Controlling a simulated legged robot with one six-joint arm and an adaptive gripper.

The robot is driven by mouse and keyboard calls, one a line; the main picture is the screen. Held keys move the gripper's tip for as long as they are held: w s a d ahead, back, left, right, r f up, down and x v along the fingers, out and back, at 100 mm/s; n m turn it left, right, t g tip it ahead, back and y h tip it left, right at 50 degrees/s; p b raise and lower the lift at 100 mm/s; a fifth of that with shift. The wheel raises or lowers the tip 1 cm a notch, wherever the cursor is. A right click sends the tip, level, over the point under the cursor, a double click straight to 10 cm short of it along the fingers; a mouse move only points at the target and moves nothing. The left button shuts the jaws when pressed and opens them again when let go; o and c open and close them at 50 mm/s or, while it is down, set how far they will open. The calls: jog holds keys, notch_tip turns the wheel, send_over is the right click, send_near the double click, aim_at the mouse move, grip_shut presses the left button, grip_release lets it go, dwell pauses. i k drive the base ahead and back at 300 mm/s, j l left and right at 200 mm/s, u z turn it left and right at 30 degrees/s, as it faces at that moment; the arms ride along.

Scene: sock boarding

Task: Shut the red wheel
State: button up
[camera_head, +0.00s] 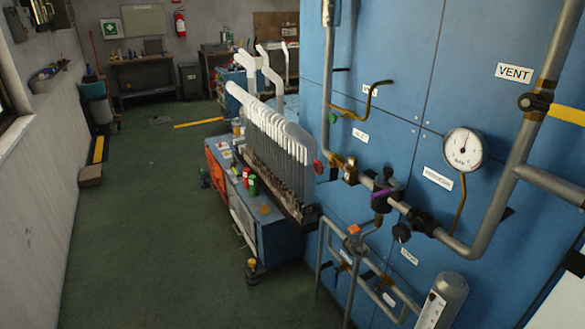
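A small red wheel (318,168) is at the left end of the horizontal pipe, low on the blue panel (392,70). It sits just right of the row of white leg forms and left of a brass fitting (350,171). It is small in the picture, and I cannot tell how far it is turned. My gripper is not in view.
A pressure gauge (463,150), a VENT label (514,73) and grey pipes (490,215) are on the panel at the right. White leg forms (270,125) stand along a machine (285,240) in the middle. Green floor (150,220) at the left is mostly clear.

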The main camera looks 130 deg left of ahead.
aim_at(317, 167)
jog(key=u, duration=4.2)
jog(key=i, duration=1.45)
